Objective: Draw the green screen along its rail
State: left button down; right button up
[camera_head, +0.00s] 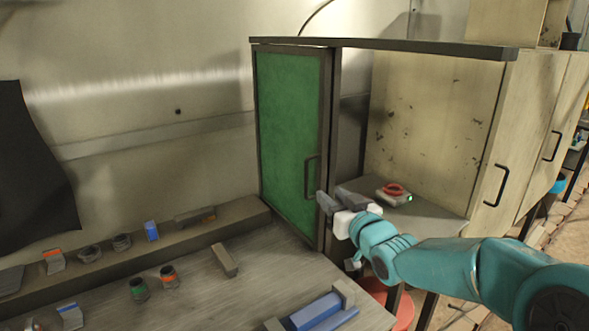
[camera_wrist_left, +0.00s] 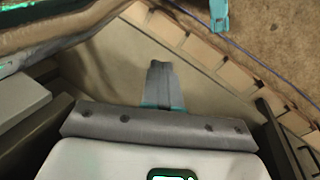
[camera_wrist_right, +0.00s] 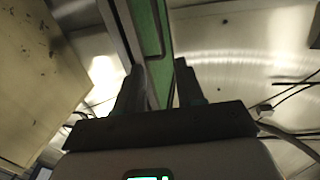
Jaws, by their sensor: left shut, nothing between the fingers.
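The green screen (camera_head: 288,130) is a dark-framed upright panel under a dark top rail (camera_head: 400,46), at the rail's left end. A dark bar handle (camera_head: 312,177) is on the panel near its right edge. My right gripper (camera_head: 330,198) is at the lower right of the panel, close to the handle, with its fingers apart. In the right wrist view the green screen (camera_wrist_right: 150,50) shows edge-on, partly between my right gripper's fingers (camera_wrist_right: 160,88); contact cannot be told. My left gripper (camera_wrist_left: 162,85) is shut and empty, seen only in its own wrist view.
Right of the screen is an open bay with a grey shelf (camera_head: 430,215) holding a red ring-shaped item (camera_head: 393,190). Pale cabinets (camera_head: 500,180) stand further right. A workbench (camera_head: 200,290) with several small parts and a blue block (camera_head: 318,312) lies front left.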

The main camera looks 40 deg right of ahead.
aim_at(308, 174)
jog(key=p+x, duration=0.2)
jog(key=x, duration=0.5)
jog(key=shift+w+a+p, duration=0.1)
jog(key=shift+w+p, duration=0.2)
jog(key=p+x, duration=0.3)
jog(key=x, duration=0.5)
jog(key=shift+w+f, duration=0.1)
jog(key=shift+d, duration=0.35)
jog(key=shift+s+r, duration=0.2)
jog(key=shift+s, duration=0.1)
jog(key=shift+w+a+f, duration=0.1)
jog(key=shift+w, duration=0.1)
jog(key=shift+w+f, duration=0.1)
jog(key=shift+w, duration=0.1)
jog(key=c, duration=0.6)
jog(key=shift+s, duration=0.1)
grip_shut()
jog(key=shift+s, duration=0.15)
